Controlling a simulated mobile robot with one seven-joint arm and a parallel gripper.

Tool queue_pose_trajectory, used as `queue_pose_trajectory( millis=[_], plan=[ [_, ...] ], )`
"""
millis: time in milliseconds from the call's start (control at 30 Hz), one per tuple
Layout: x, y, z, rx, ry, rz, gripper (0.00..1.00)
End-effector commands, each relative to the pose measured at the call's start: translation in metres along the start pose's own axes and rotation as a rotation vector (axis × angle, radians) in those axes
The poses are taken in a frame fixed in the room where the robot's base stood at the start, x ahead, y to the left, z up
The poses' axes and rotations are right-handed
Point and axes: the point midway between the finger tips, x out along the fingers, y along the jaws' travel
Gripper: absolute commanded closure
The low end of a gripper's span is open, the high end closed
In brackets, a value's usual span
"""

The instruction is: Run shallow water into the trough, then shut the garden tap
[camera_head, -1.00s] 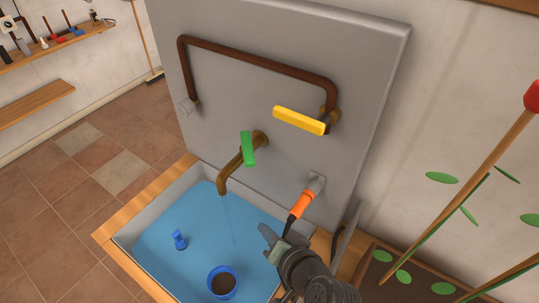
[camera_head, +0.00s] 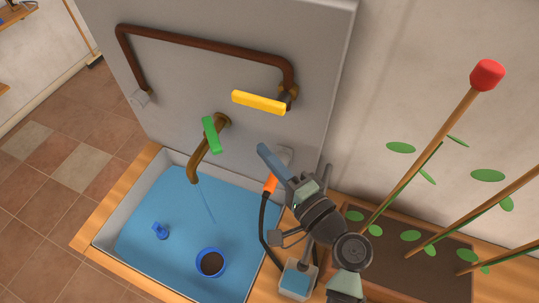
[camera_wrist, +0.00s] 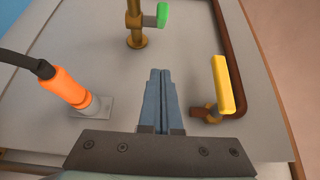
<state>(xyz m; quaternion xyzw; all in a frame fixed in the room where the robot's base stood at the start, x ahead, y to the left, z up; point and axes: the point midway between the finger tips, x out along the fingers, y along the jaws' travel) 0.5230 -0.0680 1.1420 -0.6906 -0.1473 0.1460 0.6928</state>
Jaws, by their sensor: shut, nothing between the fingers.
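The garden tap is a brass spout (camera_head: 205,157) on a grey panel, with a green handle (camera_head: 211,134). A thin stream of water (camera_head: 206,203) falls from it into the trough (camera_head: 122,211), whose floor is covered with blue. My gripper (camera_head: 267,152) is shut and empty, in front of the panel to the right of the spout. In the wrist view its closed fingers (camera_wrist: 161,88) point at the panel, between the orange connector (camera_wrist: 67,87) and the yellow handle (camera_wrist: 223,84). The green handle (camera_wrist: 163,14) is at the top there. Nothing touches the fingers.
A blue cup of dark soil (camera_head: 211,263) and a small blue object (camera_head: 160,230) stand in the trough. A brown pipe (camera_head: 205,42) crosses the panel. A planter with staked plants (camera_head: 420,262) and a small clear container (camera_head: 296,281) lie right.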

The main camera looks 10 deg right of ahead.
Motion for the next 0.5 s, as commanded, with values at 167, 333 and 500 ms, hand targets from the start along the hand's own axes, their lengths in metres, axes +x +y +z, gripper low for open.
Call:
queue_pose_trajectory(
  millis=[167,333,500],
  plan=[
    [0.042,-0.004,0.001,0.000,-0.005,0.001,1.00],
    [0.061,-0.003,0.016,0.000,-0.005,0.005,1.00],
    [0.065,-0.002,0.034,-0.002,-0.003,0.003,1.00]
  ],
)
